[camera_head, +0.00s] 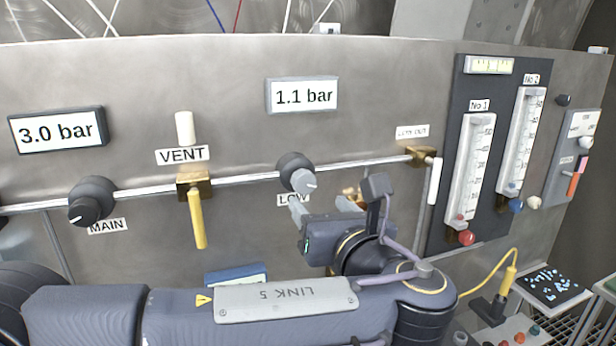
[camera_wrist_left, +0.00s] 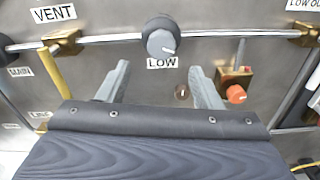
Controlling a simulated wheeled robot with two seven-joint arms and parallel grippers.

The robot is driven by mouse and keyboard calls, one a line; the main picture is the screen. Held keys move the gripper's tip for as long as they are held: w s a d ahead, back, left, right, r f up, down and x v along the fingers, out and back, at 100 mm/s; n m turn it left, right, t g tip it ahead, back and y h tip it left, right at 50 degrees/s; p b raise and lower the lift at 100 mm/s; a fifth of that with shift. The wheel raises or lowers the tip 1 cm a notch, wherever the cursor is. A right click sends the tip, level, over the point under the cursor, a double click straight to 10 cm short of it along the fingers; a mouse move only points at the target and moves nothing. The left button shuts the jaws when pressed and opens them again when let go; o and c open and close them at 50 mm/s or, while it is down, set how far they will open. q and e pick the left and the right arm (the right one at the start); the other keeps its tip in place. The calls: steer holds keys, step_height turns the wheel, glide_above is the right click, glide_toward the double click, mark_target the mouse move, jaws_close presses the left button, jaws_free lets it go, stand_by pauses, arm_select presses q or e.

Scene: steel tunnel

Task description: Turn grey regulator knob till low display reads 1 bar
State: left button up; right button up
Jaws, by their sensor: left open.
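The grey regulator knob (camera_head: 300,179) sits on the pipe above the LOW label, its white pointer line turned to the right. The low display (camera_head: 302,96) above it reads 1.1 bar. My left gripper (camera_head: 322,205) is open and empty just below and in front of the knob. In the left wrist view the grey knob (camera_wrist_left: 161,43) shows ahead of the fingertips, roughly between them, with no finger touching it. My left gripper (camera_wrist_left: 159,70) straddles the LOW label there. My right gripper is not in view.
The black MAIN knob (camera_head: 87,205) and the yellow VENT lever (camera_head: 198,218) are on the same pipe to the left. A 3.0 bar display (camera_head: 58,130) hangs above MAIN. An orange knob (camera_wrist_left: 236,93) on a brass fitting is close to the right finger. Flow tubes (camera_head: 470,170) stand at right.

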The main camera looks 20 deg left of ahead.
mark_target(306, 184)
arm_select(q)
steer(key=x, duration=0.3)
steer(key=p+x, duration=0.1)
steer(key=x, duration=0.3)
steer(key=shift+w+a+r+p, duration=0.1)
steer(key=shift+w+r+p, duration=0.15)
steer(key=shift+w+p, duration=0.1)
